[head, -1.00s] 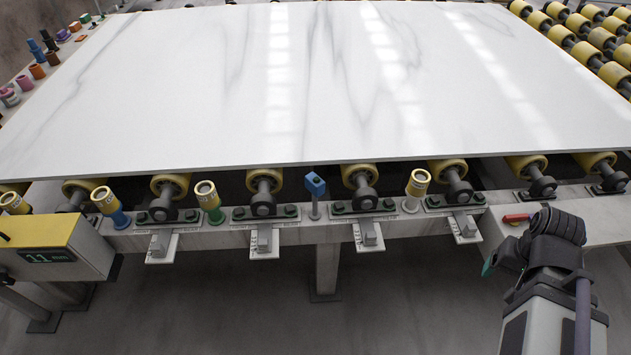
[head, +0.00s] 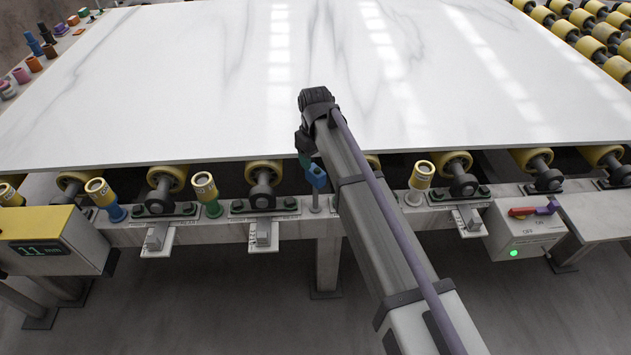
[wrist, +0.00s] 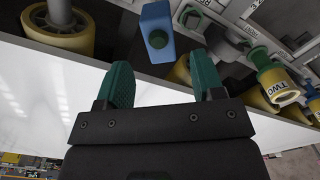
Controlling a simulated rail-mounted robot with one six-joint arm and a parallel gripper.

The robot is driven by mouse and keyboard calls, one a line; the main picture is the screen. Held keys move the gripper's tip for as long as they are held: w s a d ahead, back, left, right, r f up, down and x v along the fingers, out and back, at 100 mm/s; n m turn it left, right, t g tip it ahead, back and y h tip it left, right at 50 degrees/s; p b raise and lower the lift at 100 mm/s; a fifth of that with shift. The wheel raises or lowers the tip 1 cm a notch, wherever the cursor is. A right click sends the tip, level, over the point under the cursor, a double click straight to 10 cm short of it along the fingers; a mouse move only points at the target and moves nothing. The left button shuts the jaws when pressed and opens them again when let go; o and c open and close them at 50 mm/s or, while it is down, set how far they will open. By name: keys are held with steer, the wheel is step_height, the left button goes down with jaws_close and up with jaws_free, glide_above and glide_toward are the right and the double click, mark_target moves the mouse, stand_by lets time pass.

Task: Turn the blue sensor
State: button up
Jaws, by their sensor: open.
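The blue sensor (head: 316,175) is a small blue block on a grey post at the front rail, below the slab's near edge. In the wrist view the blue sensor (wrist: 157,30) shows at the top, ahead of and between my green fingertips, with a dark round spot on its face. My gripper (wrist: 163,80) is open and empty, apart from the sensor. In the head view my gripper (head: 304,155) is just above and left of the sensor, mostly hidden by my arm.
The white marble slab (head: 220,90) lies on yellow rollers (head: 166,178). Yellow-topped posts (head: 205,186) and (head: 421,176) stand along the rail. A control box with a red-and-purple lever (head: 530,211) is at right; a box reading 11 (head: 45,243) is at left.

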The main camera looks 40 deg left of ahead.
mark_target(315, 170)
step_height(315, 170, down, 8)
steer(key=b, duration=0.6)
steer(key=shift+r, duration=0.1)
steer(key=shift+c, duration=0.3)
